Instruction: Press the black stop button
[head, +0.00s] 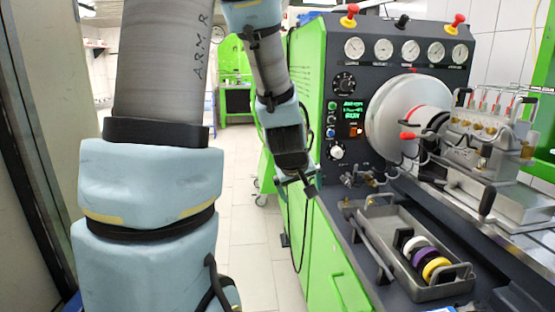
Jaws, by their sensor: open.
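A column of small buttons sits on the dark front panel (375,90) of the test bench, left of the lit green display. The top one is a green button (332,105), the bottom one a blue button (331,133). Between them is a small dark button (332,119), which looks like the black stop button, though it is too small to be sure. My gripper (309,188) is open and seems empty, pointing down at the bench's left front edge. It is below and left of the buttons, apart from them. Its fingertips are small and partly unclear.
A black dial (344,83) and a silver knob (337,152) flank the buttons. A large grey disc (405,115) stands to the right. A metal tray (447,293) holds white, purple and yellow rings. Open floor (245,245) lies left of the green cabinet (330,265).

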